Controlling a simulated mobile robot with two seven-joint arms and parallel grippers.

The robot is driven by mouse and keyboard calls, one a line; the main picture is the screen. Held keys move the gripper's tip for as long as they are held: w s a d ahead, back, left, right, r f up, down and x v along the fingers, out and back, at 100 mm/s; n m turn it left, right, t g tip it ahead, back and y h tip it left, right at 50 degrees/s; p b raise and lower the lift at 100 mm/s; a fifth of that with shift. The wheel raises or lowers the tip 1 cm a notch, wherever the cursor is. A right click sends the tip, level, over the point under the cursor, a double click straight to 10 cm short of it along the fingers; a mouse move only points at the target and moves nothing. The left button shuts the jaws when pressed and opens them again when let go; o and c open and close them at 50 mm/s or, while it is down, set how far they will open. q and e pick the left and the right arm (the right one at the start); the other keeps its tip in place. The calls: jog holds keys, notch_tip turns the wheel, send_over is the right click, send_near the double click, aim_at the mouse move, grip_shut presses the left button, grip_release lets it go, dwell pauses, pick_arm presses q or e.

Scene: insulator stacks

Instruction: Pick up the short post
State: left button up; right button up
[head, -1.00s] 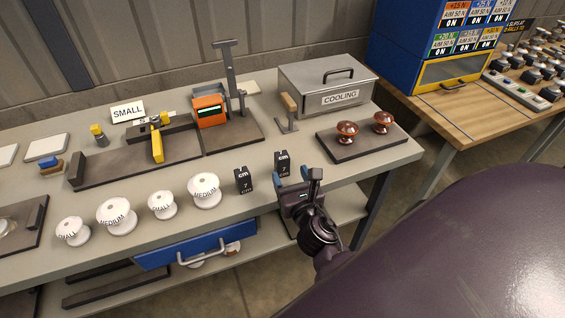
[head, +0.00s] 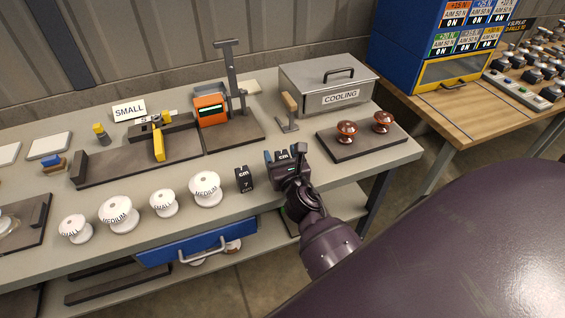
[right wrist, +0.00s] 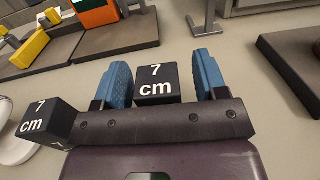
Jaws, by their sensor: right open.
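Two black posts marked "7 cm" stand on the grey bench near its front edge; I cannot tell them apart by height. The left post (head: 244,180) is free, and it also shows at the left in the right wrist view (right wrist: 48,121). My right gripper (head: 283,158) is at the right post (head: 282,152). In the right wrist view, the right post (right wrist: 157,84) stands between the open blue fingers (right wrist: 163,80), with a small gap to its left and a wider gap to its right. My left gripper is out of view.
White insulators (head: 205,189) marked small and medium stand left of the posts. A dark plate (head: 365,144) with two brown insulators lies to the right, below the metal cooling box (head: 305,97).

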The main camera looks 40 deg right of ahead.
jog(key=c, duration=1.1)
jog(key=shift+r, duration=0.15)
